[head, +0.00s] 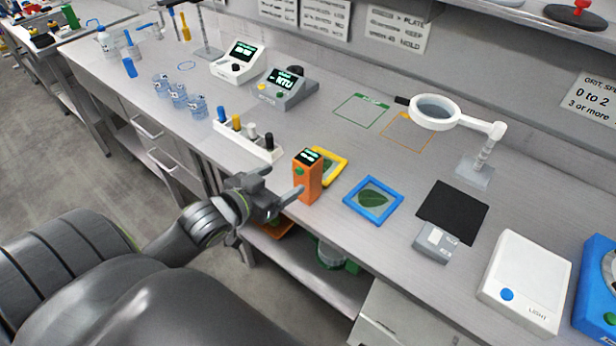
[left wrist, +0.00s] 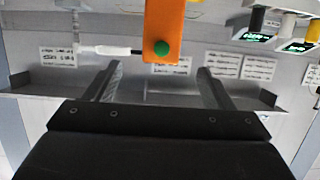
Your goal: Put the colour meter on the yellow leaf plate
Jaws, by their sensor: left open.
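The colour meter (head: 308,180) is an orange upright block with a dark display on top and a green button. It stands near the front edge of the bench. In the left wrist view the colour meter (left wrist: 163,22) shows at the top, in line with the gap between the fingers. The yellow leaf plate (head: 336,171) lies just behind the meter, which hides part of it. My left gripper (head: 280,184) is open beside the meter, at its left and front. Its fingers (left wrist: 158,80) hold nothing. My right gripper is out of view.
A blue-framed leaf plate (head: 373,201) lies to the right of the meter. A white rack (head: 247,138) with coloured pegs stands to the left. A magnifier (head: 436,112) on a stand is behind. A black mat (head: 453,211) and white light box (head: 524,283) lie farther right.

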